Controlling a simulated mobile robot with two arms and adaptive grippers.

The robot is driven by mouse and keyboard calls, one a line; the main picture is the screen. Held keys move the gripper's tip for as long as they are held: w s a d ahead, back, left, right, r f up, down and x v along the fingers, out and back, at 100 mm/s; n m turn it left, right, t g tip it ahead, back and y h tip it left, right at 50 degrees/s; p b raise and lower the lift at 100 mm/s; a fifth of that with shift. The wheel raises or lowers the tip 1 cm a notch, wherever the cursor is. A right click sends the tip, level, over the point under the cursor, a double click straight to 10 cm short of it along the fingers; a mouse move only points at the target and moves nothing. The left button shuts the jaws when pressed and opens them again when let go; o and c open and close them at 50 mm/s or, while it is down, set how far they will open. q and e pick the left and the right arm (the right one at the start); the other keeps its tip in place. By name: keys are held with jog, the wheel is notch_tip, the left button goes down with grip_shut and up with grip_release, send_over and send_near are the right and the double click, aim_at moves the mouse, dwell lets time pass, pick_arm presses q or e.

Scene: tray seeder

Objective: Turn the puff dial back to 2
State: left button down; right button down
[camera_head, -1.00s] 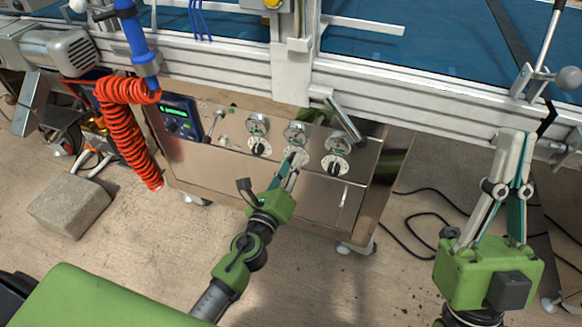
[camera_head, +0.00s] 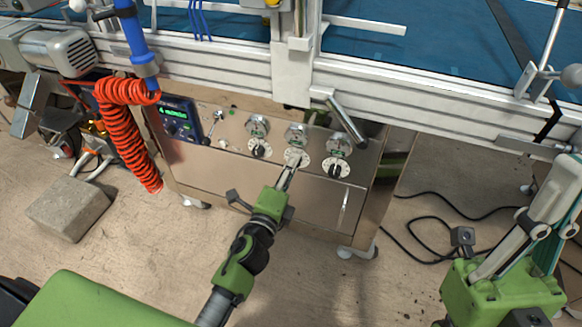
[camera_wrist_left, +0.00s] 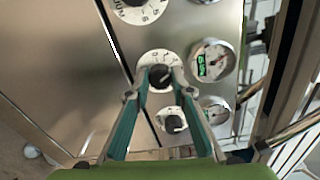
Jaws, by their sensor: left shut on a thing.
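Round gauges (camera_head: 296,134) sit just above the dials. The left dial (camera_head: 260,148) and right dial (camera_head: 336,168) flank the middle one closely. A control box with a display (camera_head: 178,118) and a red coiled hose (camera_head: 128,135) are to the left. A metal rail runs above.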

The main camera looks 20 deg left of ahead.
dwell(0.5)
pick_arm(q)
jog(key=c, duration=1.8)
grip_release()
jog(key=s, duration=0.7)
jog(key=shift+s+a, duration=0.15)
jog(key=shift+s, duration=0.15)
